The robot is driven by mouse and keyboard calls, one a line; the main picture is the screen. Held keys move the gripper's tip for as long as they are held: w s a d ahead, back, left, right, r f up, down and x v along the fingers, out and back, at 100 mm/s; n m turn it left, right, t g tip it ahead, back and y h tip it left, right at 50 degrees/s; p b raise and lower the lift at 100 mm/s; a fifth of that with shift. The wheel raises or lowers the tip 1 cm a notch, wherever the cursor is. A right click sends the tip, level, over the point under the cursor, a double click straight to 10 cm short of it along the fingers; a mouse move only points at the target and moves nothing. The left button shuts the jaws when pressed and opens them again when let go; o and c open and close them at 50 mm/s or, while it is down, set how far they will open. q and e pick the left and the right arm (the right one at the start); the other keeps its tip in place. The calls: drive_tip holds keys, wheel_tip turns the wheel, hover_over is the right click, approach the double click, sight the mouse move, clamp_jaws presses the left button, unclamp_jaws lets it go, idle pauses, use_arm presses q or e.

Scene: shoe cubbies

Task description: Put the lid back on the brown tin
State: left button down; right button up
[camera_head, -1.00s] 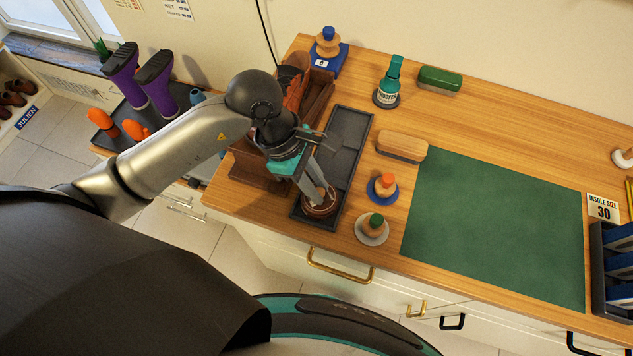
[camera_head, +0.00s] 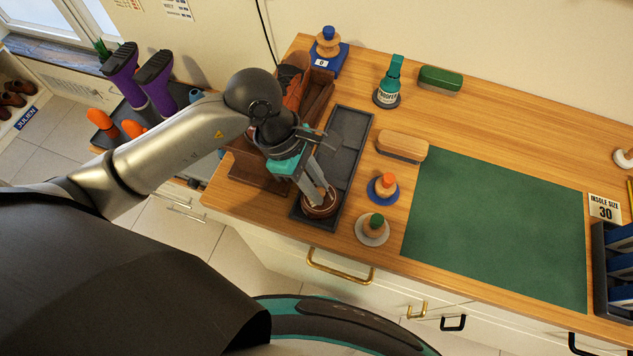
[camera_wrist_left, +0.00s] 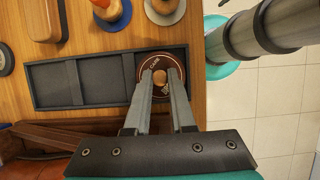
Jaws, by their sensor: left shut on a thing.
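The round brown lid (camera_wrist_left: 156,62) has pale lettering and a light wooden knob (camera_wrist_left: 159,77) in its middle. My left gripper (camera_head: 322,193) has its fingertips shut on that knob, pointing down; the fingers also show in the left wrist view (camera_wrist_left: 160,84). The brown tin (camera_head: 319,211) is at the near end of the dark tray (camera_head: 350,128), with the lid over it. The lid looks level and centred there, but I cannot tell whether it is fully seated. The fingers and lid hide most of the tin. My right gripper is not in view.
A brown wooden box (camera_head: 257,170) is left of the tray. The green mat (camera_head: 495,225) is clear. The tray's other compartments look empty.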

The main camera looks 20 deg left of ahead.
use_arm(q)
drive_tip(key=shift+f+b, duration=0.15)
drive_tip(key=shift+b, duration=0.3)
idle(0.9)
idle(0.3)
drive_tip(key=shift+c, duration=1)
unclamp_jaws()
drive_tip(key=shift+r+p, duration=2.45)
drive_tip(key=shift+r, duration=1.1)
clamp_jaws()
